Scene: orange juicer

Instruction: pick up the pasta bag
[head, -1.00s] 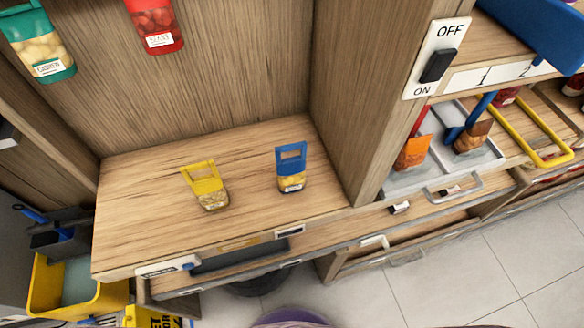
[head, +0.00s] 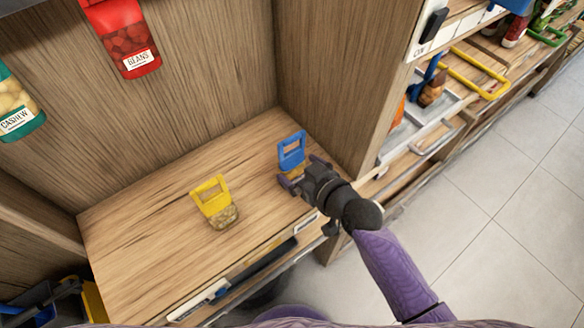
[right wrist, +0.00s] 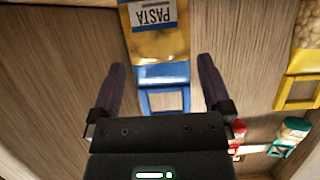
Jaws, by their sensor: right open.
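The pasta bag (head: 291,150) has a blue top with a handle loop and stands on the wooden shelf, near the right partition. In the right wrist view its label PASTA shows upside down on the bag (right wrist: 162,75). My right gripper (head: 301,172) is at the bag's near side in the head view and hides its lower part. In the right wrist view the open fingers (right wrist: 161,88) lie one on each side of the bag's blue top, with gaps on both sides. My left gripper is not in view.
A yellow-topped bag (head: 214,204) stands on the shelf to the left. A red BEANS bag (head: 125,42) and a green CASHEW bag (head: 16,105) are higher up at left. The wooden partition (head: 325,80) rises close to the right. The shelf is clear between the blue and yellow bags.

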